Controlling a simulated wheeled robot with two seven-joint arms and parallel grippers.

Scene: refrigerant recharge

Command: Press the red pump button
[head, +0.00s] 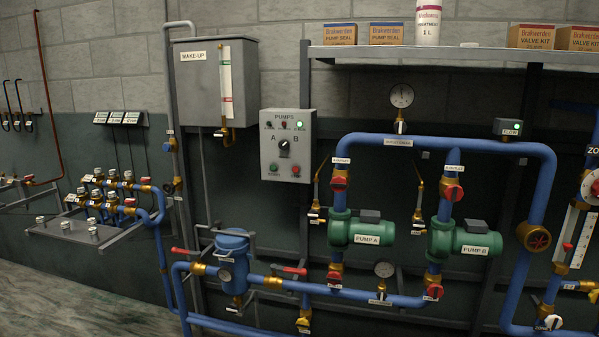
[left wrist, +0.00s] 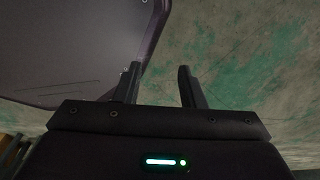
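The grey pump control box (head: 287,145), labelled PUMPS, is mounted on the wall in the middle of the head view. Its red button (head: 296,170) is at the lower right of the box face, with a green button (head: 274,168) at the lower left. A black selector knob (head: 284,144) sits between A and B. My right gripper is not in view.
A grey make-up tank (head: 195,85) hangs left of the box. Blue pipes with green pump A (head: 362,230) and pump B (head: 470,240) stand to the right and below. A shelf (head: 450,54) with cartons is above right. A blue strainer (head: 233,265) stands below the box.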

